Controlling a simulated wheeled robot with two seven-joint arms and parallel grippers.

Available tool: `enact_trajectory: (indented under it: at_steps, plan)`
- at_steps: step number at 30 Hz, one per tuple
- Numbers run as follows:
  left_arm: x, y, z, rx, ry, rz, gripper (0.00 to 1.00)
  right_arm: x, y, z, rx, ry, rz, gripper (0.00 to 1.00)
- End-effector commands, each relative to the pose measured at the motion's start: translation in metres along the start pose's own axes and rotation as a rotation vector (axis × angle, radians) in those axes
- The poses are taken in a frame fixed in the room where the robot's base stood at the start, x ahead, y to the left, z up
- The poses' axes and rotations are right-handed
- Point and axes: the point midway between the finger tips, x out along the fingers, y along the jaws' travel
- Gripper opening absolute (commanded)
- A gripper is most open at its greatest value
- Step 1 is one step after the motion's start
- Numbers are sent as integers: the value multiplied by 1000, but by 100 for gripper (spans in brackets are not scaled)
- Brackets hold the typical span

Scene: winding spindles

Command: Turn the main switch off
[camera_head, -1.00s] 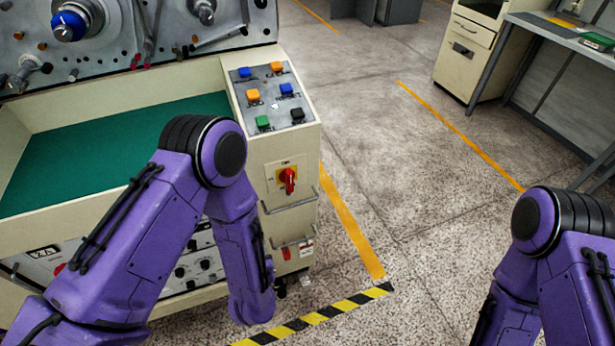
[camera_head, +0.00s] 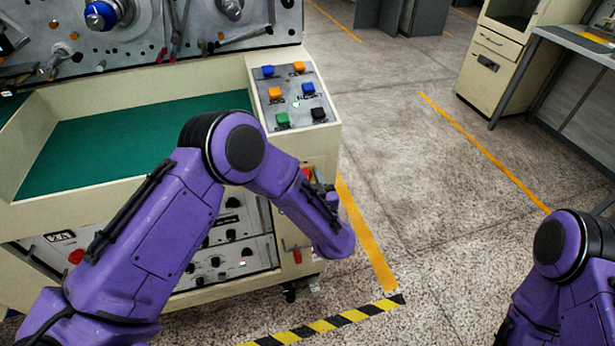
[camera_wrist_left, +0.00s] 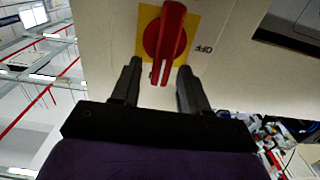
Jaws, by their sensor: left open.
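The main switch is a red rotary handle on a yellow plate. In the left wrist view the switch (camera_wrist_left: 165,38) is upright in the picture, with OFF lettered to the right of the plate. My left gripper (camera_wrist_left: 160,68) is open, one finger on each side of the handle's lower end, with visible gaps on both sides. In the head view only a bit of the red switch (camera_head: 307,173) shows on the cabinet's front panel. My left gripper (camera_head: 325,190) is mostly hidden there behind my purple wrist. My right gripper is out of view.
The cream machine cabinet (camera_head: 325,150) has a top panel with several coloured buttons (camera_head: 295,95). Below the switch is a smaller red part (camera_head: 297,255). Open floor (camera_head: 430,200) with yellow lines lies to the right, with a grey workbench (camera_head: 570,45) beyond.

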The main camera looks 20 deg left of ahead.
Motion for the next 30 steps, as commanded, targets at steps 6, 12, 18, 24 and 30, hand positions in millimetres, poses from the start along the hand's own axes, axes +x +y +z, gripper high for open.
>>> enact_trajectory:
  at_steps: [6,12,18,24,30]
  plan:
    - [0,0,0,0,0,1,35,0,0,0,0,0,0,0]
    - [0,0,0,0,0,1,0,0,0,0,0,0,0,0]
    - [0,0,1,-12,0,1,0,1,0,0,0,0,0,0]
    - [0,-2,1,-85,-1,1,0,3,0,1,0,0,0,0]
    - [-1,-7,2,-232,-1,2,0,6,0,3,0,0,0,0]
